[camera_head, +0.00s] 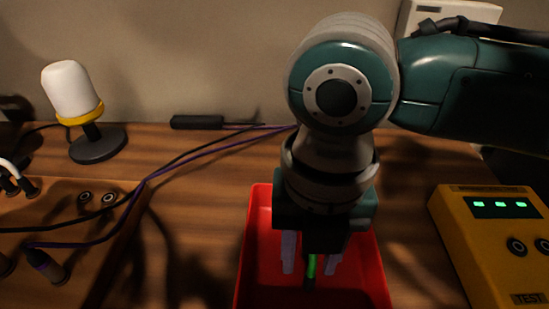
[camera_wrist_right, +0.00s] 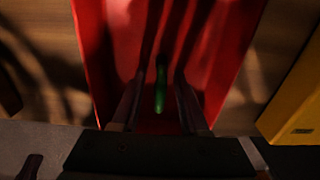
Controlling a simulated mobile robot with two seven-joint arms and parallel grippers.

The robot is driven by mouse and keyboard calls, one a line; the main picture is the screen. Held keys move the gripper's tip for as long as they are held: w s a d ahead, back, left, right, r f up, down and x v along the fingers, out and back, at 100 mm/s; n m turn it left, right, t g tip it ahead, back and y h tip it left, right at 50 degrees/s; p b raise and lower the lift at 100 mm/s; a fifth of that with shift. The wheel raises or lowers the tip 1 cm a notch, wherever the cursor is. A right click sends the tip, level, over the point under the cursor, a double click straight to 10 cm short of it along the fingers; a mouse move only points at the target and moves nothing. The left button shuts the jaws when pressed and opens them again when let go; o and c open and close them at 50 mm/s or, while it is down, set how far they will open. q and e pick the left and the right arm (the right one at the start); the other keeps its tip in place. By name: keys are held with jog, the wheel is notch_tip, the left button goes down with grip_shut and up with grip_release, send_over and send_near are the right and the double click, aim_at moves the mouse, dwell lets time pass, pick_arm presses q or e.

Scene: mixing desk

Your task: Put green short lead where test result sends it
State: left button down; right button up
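The green short lead (camera_head: 311,266) is between the two fingers of my right gripper (camera_head: 310,266), over the red tray (camera_head: 258,225). In the right wrist view the green lead (camera_wrist_right: 161,88) has a gap to the finger on each side, so the right gripper (camera_wrist_right: 160,112) is open. Whether the lead touches the tray floor is unclear, and its upper part is hidden by the gripper. The yellow tester (camera_head: 462,240), right of the tray, has three green lights (camera_head: 502,205) lit on its display. My left gripper is not in view.
A wooden patch box (camera_head: 120,235) with sockets and plugged cables stands at the left. Black and purple cables (camera_head: 190,152) cross the desk behind it. A white-topped lamp-like device (camera_head: 72,92) stands at the back left. Bare desk (camera_head: 200,215) lies left of the tray.

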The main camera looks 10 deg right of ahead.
notch_tip(320, 180, up, 13)
jog(key=shift+r+p, duration=0.1)
jog(key=shift+p, duration=1.15)
jog(key=s+a+f+m+t+y, duration=0.2)
jog(key=s+a+f+m+y, duration=0.25)
jog(key=m, duration=0.95)
jog(key=s+d+f+m+h, duration=0.1)
jog(key=s+d+m, duration=0.1)
jog(key=d+m, duration=0.2)
jog(key=s+d+f+m+t+h, duration=0.1)
jog(key=s+d+m+h, duration=0.1)
jog(key=d+m, duration=0.3)
jog(key=s+d+f+m+h, duration=0.1)
jog(key=s+d+m, duration=0.2)
jog(key=d+m, duration=0.2)
jog(key=shift+s+f+m+t, duration=0.15)
jog(key=shift+s+m, duration=0.05)
jog(key=shift+m, duration=0.5)
jog(key=shift+s+f+m+t, duration=0.15)
jog(key=shift+m, duration=0.55)
